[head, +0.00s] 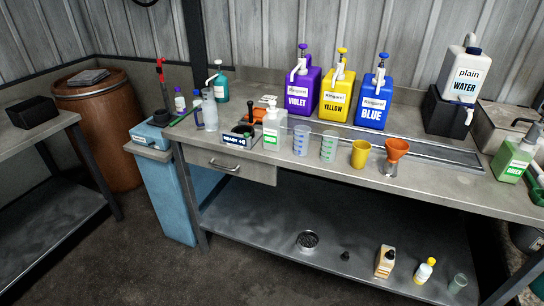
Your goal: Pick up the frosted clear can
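Two see-through cups stand upright near the front of the bench: one with blue marks (301,141) and one with green marks (328,146). A pale, cloudy see-through bottle (209,110) stands at the bench's left end. A small clear greenish cup (457,283) stands on the lower shelf at the right. I cannot tell which of these is the frosted clear can. Neither of my grippers shows in the head view, and nothing is seen held.
Violet (304,92), yellow (337,94) and blue (372,101) jugs line the bench's back. A green jug (512,160) is at the right.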

